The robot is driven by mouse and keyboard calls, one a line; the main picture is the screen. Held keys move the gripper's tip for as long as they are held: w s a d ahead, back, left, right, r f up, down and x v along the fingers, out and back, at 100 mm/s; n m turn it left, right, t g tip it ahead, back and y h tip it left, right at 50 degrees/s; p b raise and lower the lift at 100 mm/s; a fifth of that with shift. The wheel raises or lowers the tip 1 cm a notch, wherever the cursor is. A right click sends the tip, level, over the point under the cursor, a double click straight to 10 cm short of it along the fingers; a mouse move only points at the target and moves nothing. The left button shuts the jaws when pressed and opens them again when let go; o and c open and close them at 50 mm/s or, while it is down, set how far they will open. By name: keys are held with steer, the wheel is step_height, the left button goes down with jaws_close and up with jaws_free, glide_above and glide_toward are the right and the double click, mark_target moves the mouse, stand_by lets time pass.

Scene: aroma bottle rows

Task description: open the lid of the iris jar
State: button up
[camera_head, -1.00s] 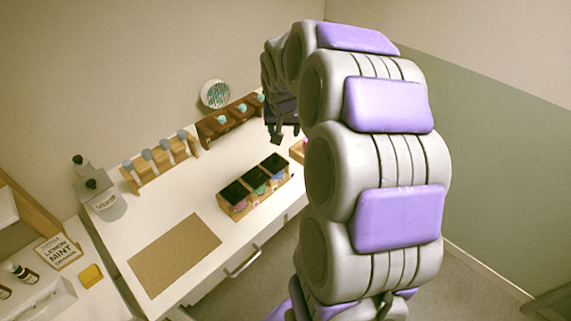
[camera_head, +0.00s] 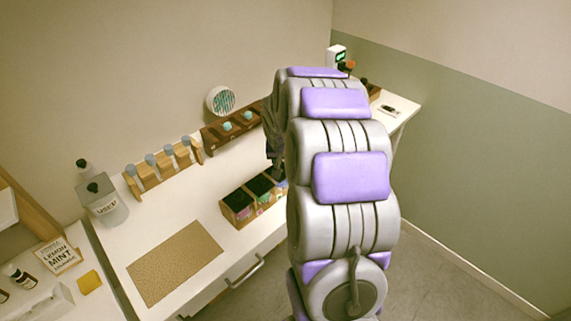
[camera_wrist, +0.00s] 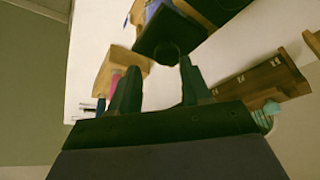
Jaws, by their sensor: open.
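Dark square-lidded jars (camera_head: 238,202) stand in a row in a wooden tray (camera_head: 246,222) on the white table in the head view. Their lids look shut, and I cannot read which one is the iris jar. My gripper (camera_wrist: 157,84) is open and empty in the wrist view, its two dark fingers apart. A dark lid (camera_wrist: 168,40) lies just beyond the fingertips, with a blue jar part behind it. In the head view my gripper (camera_head: 276,164) is low beside the right end of the jar row, partly hidden by my arm.
A wooden rack of blue-capped bottles (camera_head: 163,170) and a dark brown rack (camera_head: 228,131) stand along the wall. The dark rack also shows in the wrist view (camera_wrist: 248,84). A tan mat (camera_head: 175,262) lies at the front; the table between is clear.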

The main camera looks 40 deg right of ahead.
steer(key=a, duration=0.1)
steer(key=a+f, duration=0.1)
steer(key=shift+w+a+f, duration=0.2)
steer(key=shift+w+a, duration=0.05)
steer(key=shift+a, duration=0.15)
steer(key=shift+s+d, duration=0.1)
steer(key=shift+d, duration=0.05)
steer(key=shift+d+f, duration=0.2)
steer(key=shift+d, duration=1.05)
steer(key=c, duration=0.3)
steer(key=shift+c, duration=0.9)
steer(key=shift+a+r, duration=0.15)
steer(key=shift+a, duration=0.45)
steer(key=c, duration=0.3)
steer(key=shift+a, duration=0.15)
steer(key=shift+c, duration=0.7)
jaws_close()
